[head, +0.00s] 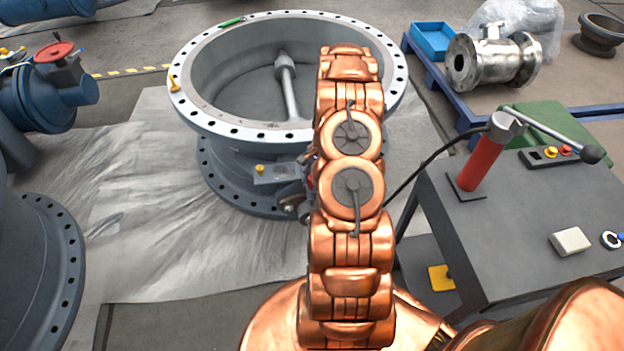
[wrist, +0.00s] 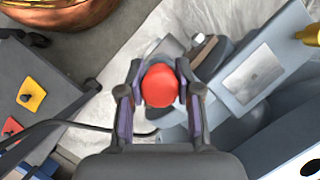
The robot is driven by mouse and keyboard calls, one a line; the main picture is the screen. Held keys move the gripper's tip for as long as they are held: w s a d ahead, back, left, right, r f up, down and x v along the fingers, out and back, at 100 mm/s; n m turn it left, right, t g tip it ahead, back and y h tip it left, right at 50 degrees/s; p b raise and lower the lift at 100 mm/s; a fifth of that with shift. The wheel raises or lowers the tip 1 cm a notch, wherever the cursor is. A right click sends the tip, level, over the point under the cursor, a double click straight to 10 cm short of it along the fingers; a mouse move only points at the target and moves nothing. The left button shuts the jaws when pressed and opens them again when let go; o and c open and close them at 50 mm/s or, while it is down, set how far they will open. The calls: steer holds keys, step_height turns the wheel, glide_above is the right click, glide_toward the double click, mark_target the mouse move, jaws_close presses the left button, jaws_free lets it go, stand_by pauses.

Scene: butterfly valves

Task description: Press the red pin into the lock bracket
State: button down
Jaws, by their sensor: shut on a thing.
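In the wrist view the red pin (wrist: 160,86) shows as a round red head between the two fingers of my gripper (wrist: 160,95). The fingers are shut on it from both sides. Just beyond it are a grey metal piece and a brown-edged plate (wrist: 203,50) on the valve's side; which part is the lock bracket is unclear. Whether the pin touches it I cannot tell. In the head view my copper arm hides my gripper and the pin. The large grey butterfly valve (head: 225,160) stands upright behind the arm, its shaft visible inside the open ring.
A grey cart (head: 520,230) with a red post and a lever (head: 550,135) stands at the right. A blue tray (head: 433,40) and a steel valve (head: 495,62) lie behind it. Blue valve bodies (head: 40,95) stand at the left. Sheeting (head: 150,230) covers the floor left of the valve.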

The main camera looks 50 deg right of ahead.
steer(key=shift+f, duration=0.6)
steer(key=c, duration=0.7)
jaws_free()
steer(key=o, duration=0.5)
steer(key=shift+c, duration=0.2)
steer(key=shift+r, duration=0.15)
steer(key=shift+r+p, duration=0.5)
steer(key=shift+r, duration=2.4)
